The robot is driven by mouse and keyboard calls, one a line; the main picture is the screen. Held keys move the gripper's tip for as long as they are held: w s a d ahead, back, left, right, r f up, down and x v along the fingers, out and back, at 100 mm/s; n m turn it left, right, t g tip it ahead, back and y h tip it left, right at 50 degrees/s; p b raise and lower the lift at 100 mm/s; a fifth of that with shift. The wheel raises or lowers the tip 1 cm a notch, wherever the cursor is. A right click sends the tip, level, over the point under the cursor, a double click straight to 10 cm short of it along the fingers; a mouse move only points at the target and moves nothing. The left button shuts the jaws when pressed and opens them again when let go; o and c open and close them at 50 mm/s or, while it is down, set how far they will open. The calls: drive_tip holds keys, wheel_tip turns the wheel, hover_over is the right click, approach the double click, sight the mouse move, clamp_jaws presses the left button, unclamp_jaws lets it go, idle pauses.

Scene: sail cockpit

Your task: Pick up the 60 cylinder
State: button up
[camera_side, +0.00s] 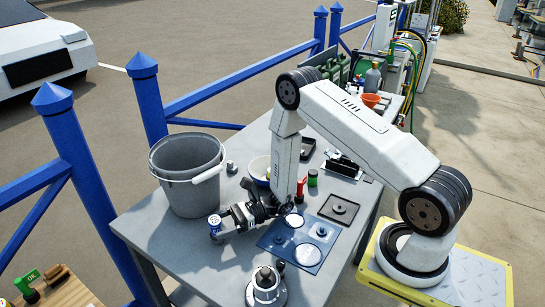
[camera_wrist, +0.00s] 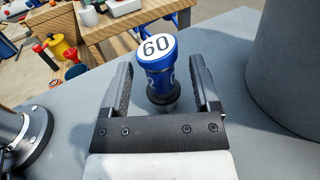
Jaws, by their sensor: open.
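The 60 cylinder (camera_wrist: 160,75) is blue with a white top marked "60". In the wrist view it stands between the two fingers of my gripper (camera_wrist: 162,88), with a gap visible on each side. My gripper is open. In the side view the cylinder (camera_side: 215,226) is small and sits at the fingertips of my gripper (camera_side: 222,222), near the left edge of the grey table (camera_side: 160,238). Its lower end is partly hidden in the wrist view.
A grey bucket (camera_side: 186,180) stands close behind the cylinder. A round metal fixture (camera_side: 266,288) is at the table's front. A blue plate (camera_side: 272,240) with round parts and a black square tray (camera_side: 338,210) lie to the right.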

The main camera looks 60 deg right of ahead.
drive_tip(key=shift+x, duration=1.55)
clamp_jaws()
